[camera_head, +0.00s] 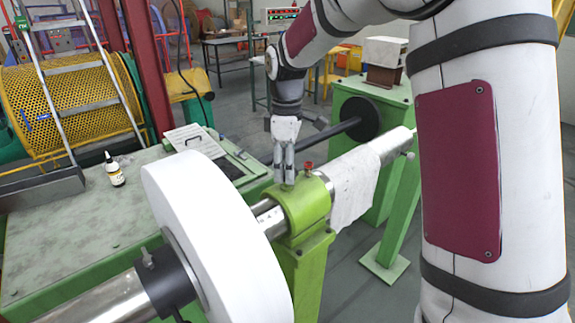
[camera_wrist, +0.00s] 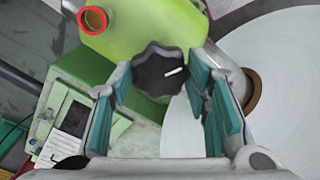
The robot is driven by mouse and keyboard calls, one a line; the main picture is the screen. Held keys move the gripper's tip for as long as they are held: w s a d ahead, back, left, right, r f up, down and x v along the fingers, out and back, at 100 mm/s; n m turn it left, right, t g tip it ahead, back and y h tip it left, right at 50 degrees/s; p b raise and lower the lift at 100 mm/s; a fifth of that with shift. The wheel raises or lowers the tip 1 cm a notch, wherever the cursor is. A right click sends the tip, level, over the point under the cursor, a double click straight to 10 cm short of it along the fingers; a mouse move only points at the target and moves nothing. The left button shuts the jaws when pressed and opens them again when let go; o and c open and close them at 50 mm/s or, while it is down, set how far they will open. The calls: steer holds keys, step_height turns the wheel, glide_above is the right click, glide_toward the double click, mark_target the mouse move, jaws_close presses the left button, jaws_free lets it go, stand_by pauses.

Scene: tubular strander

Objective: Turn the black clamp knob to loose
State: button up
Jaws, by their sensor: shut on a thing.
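The black clamp knob (camera_wrist: 158,70) has a lobed rim and a white pointer line, which points right and slightly up in the wrist view. It sits on top of the light green clamp block (camera_head: 305,203), which also shows in the wrist view (camera_wrist: 140,25). My gripper (camera_wrist: 162,76) has its teal-padded fingers on either side of the knob and is shut on it. In the head view my gripper (camera_head: 286,182) points down onto the block, and its fingers hide the knob.
A red-topped fitting (camera_head: 308,167) stands on the block close to my fingers. A large white reel (camera_head: 215,225) is on the shaft beside the block. A white cloth (camera_head: 355,185) hangs over the shaft. A small bottle (camera_head: 114,170) stands on the green table.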

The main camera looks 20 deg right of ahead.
steer(key=shift+n, duration=0.6)
steer(key=o, duration=1.2)
steer(key=shift+c, duration=0.2)
step_height(320, 180, up, 12)
